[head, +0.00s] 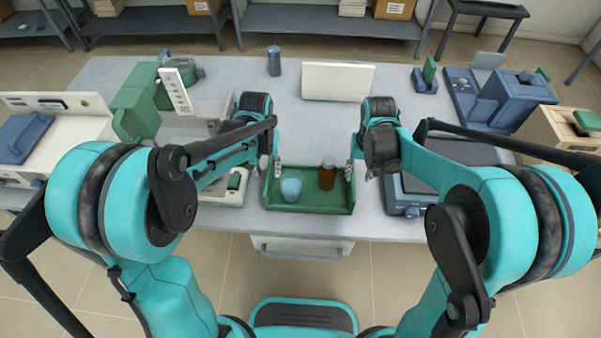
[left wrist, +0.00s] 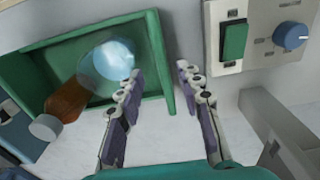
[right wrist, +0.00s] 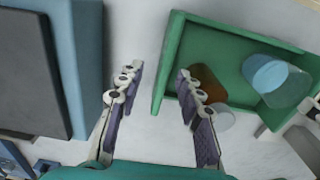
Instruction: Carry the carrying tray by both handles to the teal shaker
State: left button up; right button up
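The green carrying tray (head: 310,207) lies on the table near its front edge. It holds a light-blue cup (head: 291,189) and an amber bottle with a pale cap (head: 327,177). My left gripper (head: 271,168) is open at the tray's left end; in the left wrist view the tray's end wall (left wrist: 161,62) lies between its fingertips (left wrist: 158,80). My right gripper (head: 350,172) is open at the right end, its fingertips (right wrist: 157,78) on either side of that wall (right wrist: 169,62). Contact cannot be told. A blue-teal device with a dark flat top, seemingly the shaker (head: 398,188), stands right of the tray.
A pale device with a green switch (head: 236,181) stands close left of the tray. A white panel (head: 338,81) and a blue-grey container (head: 274,61) stand behind. The table between the panel and the tray is clear. Blue equipment (head: 500,100) stands at the back right.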

aim_at(352, 185)
pick_arm(q)
jog(key=shift+w+a+f, duration=0.15)
jog(key=shift+w+f, duration=0.05)
jog(key=shift+w, duration=0.2)
pick_arm(e)
jog(key=shift+w+a+f, duration=0.2)
jog(key=shift+w+a, duration=0.1)
jog(key=shift+w, duration=0.15)
pick_arm(q)
jog(key=shift+w+f, duration=0.2)
pick_arm(e)
jog(key=shift+w+a+f, duration=0.15)
jog(key=shift+w+f, duration=0.05)
pick_arm(q)
jog(key=shift+f, duration=0.15)
pick_arm(e)
jog(key=shift+f, duration=0.15)
